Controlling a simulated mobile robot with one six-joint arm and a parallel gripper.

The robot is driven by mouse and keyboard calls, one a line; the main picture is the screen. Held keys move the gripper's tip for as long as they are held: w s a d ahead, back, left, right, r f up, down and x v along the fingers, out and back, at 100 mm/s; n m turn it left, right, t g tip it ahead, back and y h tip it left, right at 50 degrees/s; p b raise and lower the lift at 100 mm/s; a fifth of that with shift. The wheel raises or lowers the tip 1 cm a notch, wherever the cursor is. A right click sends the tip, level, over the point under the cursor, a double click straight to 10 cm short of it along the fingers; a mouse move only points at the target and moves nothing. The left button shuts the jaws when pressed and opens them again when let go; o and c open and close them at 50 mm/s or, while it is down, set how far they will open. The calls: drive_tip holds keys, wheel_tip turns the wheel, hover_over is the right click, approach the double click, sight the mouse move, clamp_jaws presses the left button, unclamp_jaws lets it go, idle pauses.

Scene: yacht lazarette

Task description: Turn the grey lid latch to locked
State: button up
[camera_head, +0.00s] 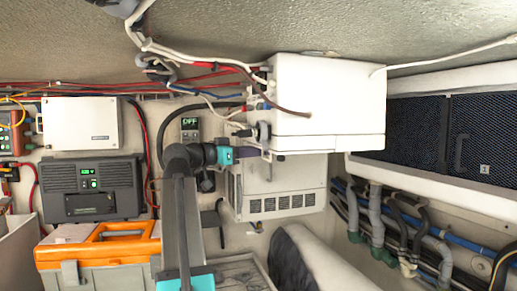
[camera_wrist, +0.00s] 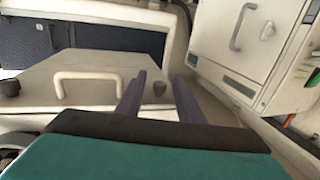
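In the wrist view a pale lid (camera_wrist: 105,68) carries a cream bar handle (camera_wrist: 88,80). A small grey-brown knob (camera_wrist: 160,88) stands at the lid's right side and looks like the latch. It appears between my gripper's (camera_wrist: 159,78) two fingers, which are apart and hold nothing visible. I cannot tell how far the knob is beyond the tips, or which way it is turned. A darker round knob (camera_wrist: 10,88) sits at the lid's left. In the head view my gripper (camera_head: 248,152) is beside the lower left of a white box (camera_head: 330,100), its fingertips partly hidden.
A white cabinet (camera_wrist: 235,50) with a handle stands close on the right in the wrist view. In the head view cables (camera_head: 215,70) hang near the arm. An orange-topped toolbox (camera_head: 100,245) is lower left; dark mesh panels (camera_head: 480,140) are at right.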

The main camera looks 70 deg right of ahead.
drive_tip(key=shift+s+d, duration=0.1)
clamp_jaws()
drive_tip(key=shift+f+t, duration=0.1)
drive_tip(key=shift+t, duration=0.2)
drive_tip(key=shift+s+n+t+h+b, duration=0.1)
drive_tip(key=shift+n+t+h+b, duration=0.75)
drive_tip(key=shift+n+t, duration=0.2)
drive_tip(key=shift+n+t+h+b, duration=0.35)
drive_tip(key=shift+n+t+h, duration=0.3)
drive_tip(key=shift+n+t, duration=0.95)
drive_tip(key=shift+m+t, duration=0.35)
